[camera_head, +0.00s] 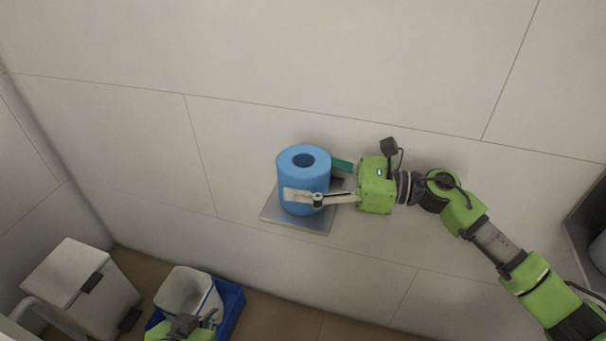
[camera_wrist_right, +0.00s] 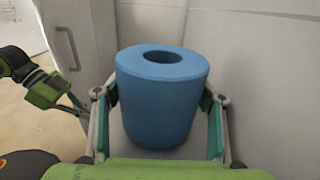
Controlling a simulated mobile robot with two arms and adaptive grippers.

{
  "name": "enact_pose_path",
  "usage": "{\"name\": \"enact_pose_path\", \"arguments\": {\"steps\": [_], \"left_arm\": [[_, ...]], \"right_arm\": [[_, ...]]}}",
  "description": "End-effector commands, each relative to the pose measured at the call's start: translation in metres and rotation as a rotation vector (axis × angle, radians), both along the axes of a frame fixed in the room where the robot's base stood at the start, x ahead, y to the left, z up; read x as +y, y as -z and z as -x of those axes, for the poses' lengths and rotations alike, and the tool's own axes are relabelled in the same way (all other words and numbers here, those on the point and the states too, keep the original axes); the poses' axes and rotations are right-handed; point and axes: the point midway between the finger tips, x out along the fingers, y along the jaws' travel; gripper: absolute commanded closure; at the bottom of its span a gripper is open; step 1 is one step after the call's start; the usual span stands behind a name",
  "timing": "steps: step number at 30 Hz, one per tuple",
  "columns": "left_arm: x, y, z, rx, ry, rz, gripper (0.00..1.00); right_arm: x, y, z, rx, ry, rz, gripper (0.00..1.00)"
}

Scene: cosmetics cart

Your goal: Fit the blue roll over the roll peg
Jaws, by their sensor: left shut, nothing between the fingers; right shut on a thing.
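The blue roll (camera_head: 301,176) stands upright, its hole facing up, over a square metal plate (camera_head: 270,213) by the wall. I cannot tell whether it touches the plate. My right gripper (camera_head: 308,184) reaches in from the right and is shut on the roll, one finger on each side. The roll (camera_wrist_right: 158,105) also fills the middle of the right wrist view, between the fingers. No roll peg shows; the roll may hide it. My left gripper (camera_head: 207,320) is at the bottom edge of the head view, away from the roll, shut and empty.
A white bin (camera_head: 68,272) stands at the lower left. A white container (camera_head: 183,290) and a blue bin (camera_head: 232,299) are beside my left gripper. Pale tiled wall surrounds the plate, and a dark-edged fixture (camera_head: 588,225) is at the far right.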

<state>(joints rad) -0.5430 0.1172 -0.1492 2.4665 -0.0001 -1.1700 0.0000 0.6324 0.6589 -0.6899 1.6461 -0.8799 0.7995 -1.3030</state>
Motion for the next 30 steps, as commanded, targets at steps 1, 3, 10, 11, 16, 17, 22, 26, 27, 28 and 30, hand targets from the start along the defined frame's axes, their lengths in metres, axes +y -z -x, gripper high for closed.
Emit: {"name": "enact_pose_path", "arguments": {"steps": [1, 3, 10, 11, 16, 17, 22, 26, 27, 28, 30], "left_arm": [[0.000, 0.000, -0.001, -0.003, 0.000, 0.001, 1.00], [-0.001, -0.001, -0.001, -0.006, 0.001, 0.002, 1.00], [-0.001, -0.002, -0.003, -0.014, 0.002, 0.003, 1.00], [-0.001, -0.002, -0.003, -0.014, 0.002, 0.003, 1.00], [-0.001, -0.002, -0.003, -0.014, 0.002, 0.003, 1.00], [-0.001, -0.002, -0.003, -0.013, 0.002, 0.002, 1.00], [-0.001, -0.002, -0.003, -0.012, 0.002, 0.004, 1.00], [-0.001, -0.003, -0.004, -0.016, 0.001, 0.004, 1.00], [-0.001, -0.003, -0.004, -0.015, 0.001, 0.004, 1.00], [-0.001, -0.003, -0.004, -0.015, 0.001, 0.004, 1.00], [-0.001, -0.003, -0.003, -0.014, 0.001, 0.003, 1.00]], "right_arm": [[0.000, 0.000, 0.000, 0.000, 0.000, -0.001, 0.59], [0.000, 0.000, 0.000, 0.000, 0.000, -0.001, 0.59], [0.000, 0.000, 0.000, 0.000, 0.000, 0.000, 0.59], [0.000, 0.000, 0.000, 0.000, 0.000, 0.000, 0.59], [0.000, 0.000, 0.000, 0.000, 0.000, 0.000, 0.17], [0.000, 0.000, 0.000, 0.000, 0.000, 0.000, 0.17], [0.000, 0.000, 0.000, 0.000, 0.000, 0.000, 0.17], [-0.002, 0.001, 0.000, 0.001, 0.001, 0.001, 0.17], [-0.004, 0.001, 0.000, 0.001, 0.002, 0.001, 0.17], [-0.007, 0.001, 0.001, 0.002, 0.002, 0.001, 0.17], [-0.017, 0.002, 0.002, 0.003, 0.003, 0.000, 0.17]]}}
